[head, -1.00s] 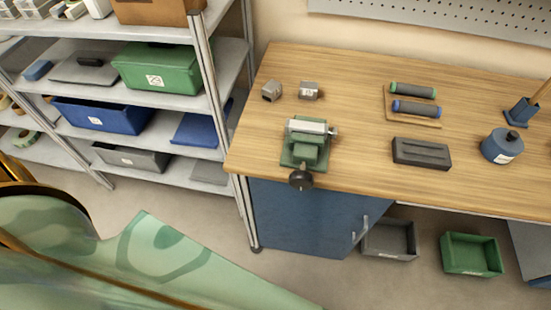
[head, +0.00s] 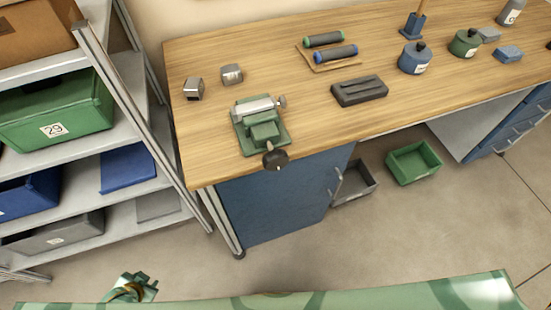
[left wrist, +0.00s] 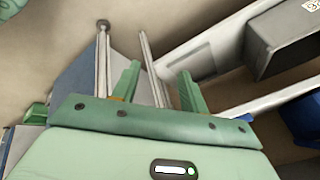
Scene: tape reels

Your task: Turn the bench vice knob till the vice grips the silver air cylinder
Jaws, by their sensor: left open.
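The green bench vice (head: 264,133) stands on the left part of the wooden bench. Its dark round knob (head: 275,159) juts out at the bench's front edge. The silver air cylinder (head: 258,108) lies crosswise at the back of the vice. I cannot tell whether the jaws touch it. My left gripper (left wrist: 160,74) is open and empty in the left wrist view, with its two green fingers apart. It also shows at the bottom left of the head view (head: 137,288), low over the floor and well away from the knob. My right gripper is not in view.
Two small metal blocks (head: 231,75) (head: 193,88) sit behind the vice. A dark grooved block (head: 359,91) and rollers on a wooden stand (head: 330,54) lie to the right. A shelf unit (head: 145,140) stands left of the bench. Floor before the blue cabinet (head: 280,200) is clear.

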